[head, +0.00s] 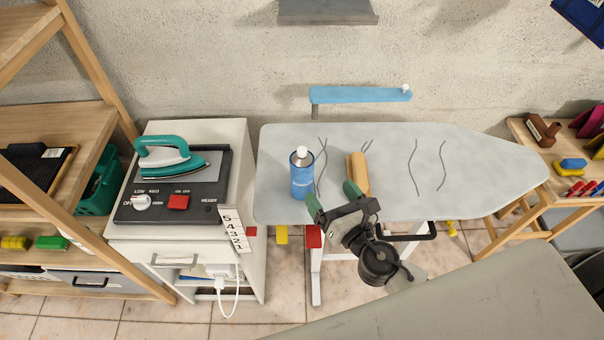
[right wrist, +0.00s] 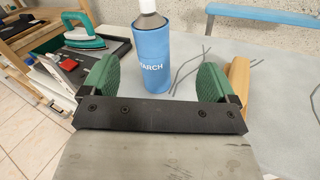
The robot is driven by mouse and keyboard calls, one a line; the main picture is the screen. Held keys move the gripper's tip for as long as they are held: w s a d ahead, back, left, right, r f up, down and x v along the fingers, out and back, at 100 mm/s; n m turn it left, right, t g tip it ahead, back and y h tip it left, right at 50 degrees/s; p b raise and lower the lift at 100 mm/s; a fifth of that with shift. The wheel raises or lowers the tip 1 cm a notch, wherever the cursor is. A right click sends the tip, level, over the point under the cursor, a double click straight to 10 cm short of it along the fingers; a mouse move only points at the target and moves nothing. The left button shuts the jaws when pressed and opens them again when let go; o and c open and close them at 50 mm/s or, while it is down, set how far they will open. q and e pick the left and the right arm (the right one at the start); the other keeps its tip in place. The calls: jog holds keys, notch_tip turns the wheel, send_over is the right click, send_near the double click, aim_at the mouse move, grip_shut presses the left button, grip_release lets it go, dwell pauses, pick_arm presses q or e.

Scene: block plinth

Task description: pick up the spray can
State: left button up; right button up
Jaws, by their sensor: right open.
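The spray can (head: 302,176) is blue with a white cap and stands upright on the grey ironing board (head: 480,165), near its left end. In the right wrist view the can (right wrist: 151,58) shows the word "STARCH" and stands ahead of the fingers, in line with the gap between them. My right gripper (head: 333,201) is open and empty, with green finger pads. It is just to the right and front of the can in the head view. The pads (right wrist: 159,83) are apart from the can. My left gripper is not in view.
A wooden block (head: 358,173) lies on the board close to my right gripper. A blue arm (head: 360,95) rises behind the board. A white cabinet with a teal iron (head: 166,156) stands left. The board's right half is clear.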

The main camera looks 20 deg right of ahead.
aim_at(309, 172)
jog(key=w+n, duration=0.1)
jog(key=w+a+n+y+p, duration=0.1)
jog(key=w, duration=0.1)
jog(key=w+a+n, duration=0.1)
jog(key=shift+w+a+f+p, duration=0.1)
jog(key=shift+w+f+p, duration=0.1)
jog(key=shift+p, duration=0.1)
jog(key=p+x, duration=0.1)
jog(key=x, duration=0.4)
jog(key=shift+w+f, duration=0.15)
jog(key=shift+w, duration=0.2)
jog(key=shift+w+f, duration=0.1)
jog(key=shift+w, duration=0.2)
jog(key=shift+s, duration=0.1)
jog(key=c, duration=1)
jog(key=shift+c, duration=1)
